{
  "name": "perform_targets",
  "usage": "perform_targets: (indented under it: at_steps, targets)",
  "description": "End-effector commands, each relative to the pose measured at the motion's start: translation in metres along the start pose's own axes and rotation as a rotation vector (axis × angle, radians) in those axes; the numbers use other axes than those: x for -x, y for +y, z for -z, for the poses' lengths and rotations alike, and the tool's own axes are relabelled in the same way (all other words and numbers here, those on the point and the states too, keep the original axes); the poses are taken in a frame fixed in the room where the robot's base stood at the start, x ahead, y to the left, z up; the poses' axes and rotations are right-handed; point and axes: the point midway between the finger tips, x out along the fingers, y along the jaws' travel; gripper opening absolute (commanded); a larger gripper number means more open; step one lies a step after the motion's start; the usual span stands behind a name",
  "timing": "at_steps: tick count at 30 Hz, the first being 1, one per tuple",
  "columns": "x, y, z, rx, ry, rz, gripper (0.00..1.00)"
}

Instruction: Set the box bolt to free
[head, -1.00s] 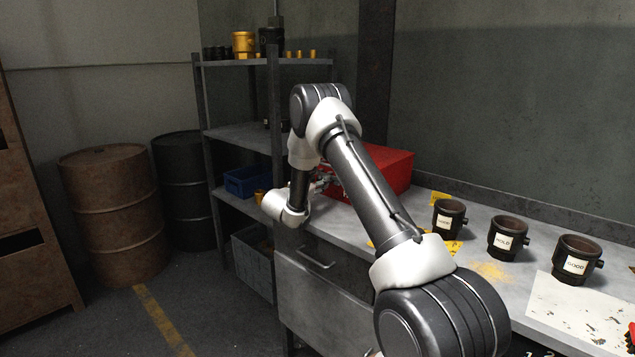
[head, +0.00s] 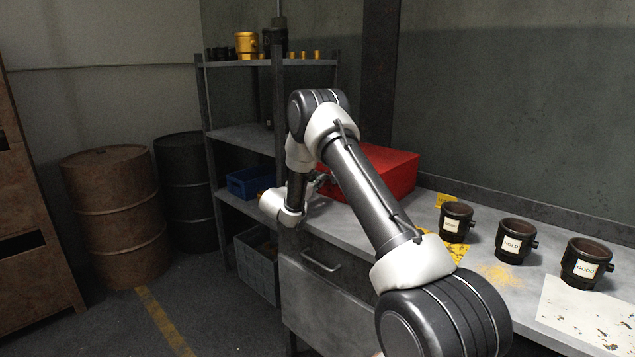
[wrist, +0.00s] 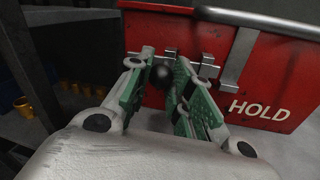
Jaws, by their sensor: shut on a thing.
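The red box (head: 388,172) stands on the bench, partly hidden behind my arm in the head view. In the wrist view the red box (wrist: 262,80) shows its front with the word HOLD and grey metal straps. A bolt with a dark round knob (wrist: 161,77) sits at the box front, near small metal brackets (wrist: 207,59). My gripper (wrist: 165,66) has green-padded fingers on either side of the knob and is shut on it. The fingers hide much of the bolt, so I cannot tell its exact position.
Three dark cups with labels (head: 456,223), (head: 515,240), (head: 586,264) stand on the bench (head: 345,224) at right. A shelf rack (head: 240,135) with a blue bin (head: 247,183) is at left. A drawer handle (head: 320,262) juts from the bench front.

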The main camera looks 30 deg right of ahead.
Motion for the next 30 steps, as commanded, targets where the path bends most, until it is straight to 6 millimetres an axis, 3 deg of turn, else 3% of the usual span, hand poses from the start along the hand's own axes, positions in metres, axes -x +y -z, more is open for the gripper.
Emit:
perform_targets:
  at_steps: [3,4,8,20,30]
  targets:
    - [0.001,0.004,-0.001,-0.003,0.001,-0.010,0.00]
    - [0.001,0.005,-0.001,-0.004,0.001,-0.010,0.23]
    - [0.001,0.005,-0.001,-0.004,0.000,-0.010,0.44]
    - [0.008,0.003,-0.001,-0.002,0.002,-0.007,0.44]
    - [0.079,0.004,-0.001,-0.002,0.002,-0.010,0.44]
